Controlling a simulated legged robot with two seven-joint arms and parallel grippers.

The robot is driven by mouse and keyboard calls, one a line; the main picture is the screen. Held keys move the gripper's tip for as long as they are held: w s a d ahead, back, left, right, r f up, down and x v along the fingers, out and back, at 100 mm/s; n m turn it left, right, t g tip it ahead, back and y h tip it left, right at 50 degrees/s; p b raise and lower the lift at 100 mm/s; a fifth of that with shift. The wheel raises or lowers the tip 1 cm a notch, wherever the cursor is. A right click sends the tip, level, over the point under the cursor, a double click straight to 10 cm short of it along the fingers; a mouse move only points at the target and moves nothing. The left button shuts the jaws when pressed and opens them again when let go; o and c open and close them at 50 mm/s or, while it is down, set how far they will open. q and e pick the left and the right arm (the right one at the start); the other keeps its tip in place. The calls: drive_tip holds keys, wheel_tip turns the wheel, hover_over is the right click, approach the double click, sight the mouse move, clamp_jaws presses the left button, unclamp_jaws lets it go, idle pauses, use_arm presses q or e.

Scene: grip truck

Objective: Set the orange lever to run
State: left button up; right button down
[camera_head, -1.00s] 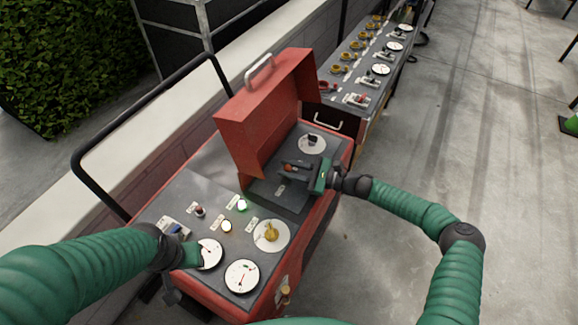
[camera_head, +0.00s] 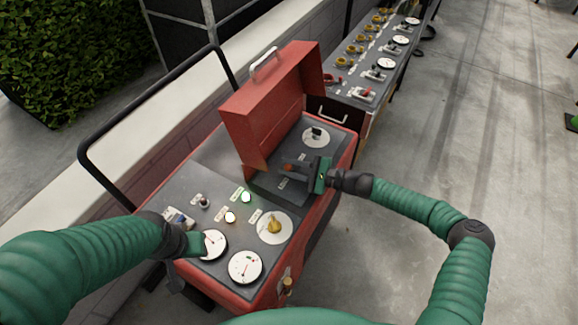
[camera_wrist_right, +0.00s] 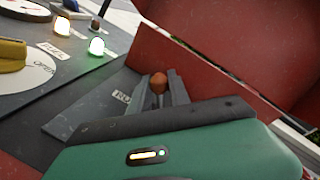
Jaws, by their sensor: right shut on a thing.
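The orange lever's round knob (camera_head: 288,167) shows between the fingers of my right gripper (camera_head: 292,170), over the dark recessed panel under the raised red lid. In the right wrist view the orange knob (camera_wrist_right: 158,82) sits between the two grey fingertips (camera_wrist_right: 160,92), which are closed on it. A label reading "RU" (camera_wrist_right: 121,97), partly covered, lies on the panel left of the fingers. The lever's shaft is hidden by the gripper. My left gripper (camera_head: 185,265) hangs at the front left corner of the console by the gauges; its fingers are not clear.
The red lid (camera_head: 270,105) stands open behind the lever. The console top holds a yellow knob (camera_head: 274,226), two white gauges (camera_head: 245,267), a lit green lamp (camera_head: 246,197) and an amber lamp (camera_head: 230,217). A second console (camera_head: 375,65) stands behind.

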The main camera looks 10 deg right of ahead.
drive_tip(key=shift+s, duration=0.1)
drive_tip(key=c, duration=1.2)
unclamp_jaws()
drive_tip(key=v, duration=1.6)
drive_tip(key=shift+d+p, duration=0.35)
drive_tip(key=shift+p, duration=0.05)
drive_tip(key=shift+s+f, duration=0.15)
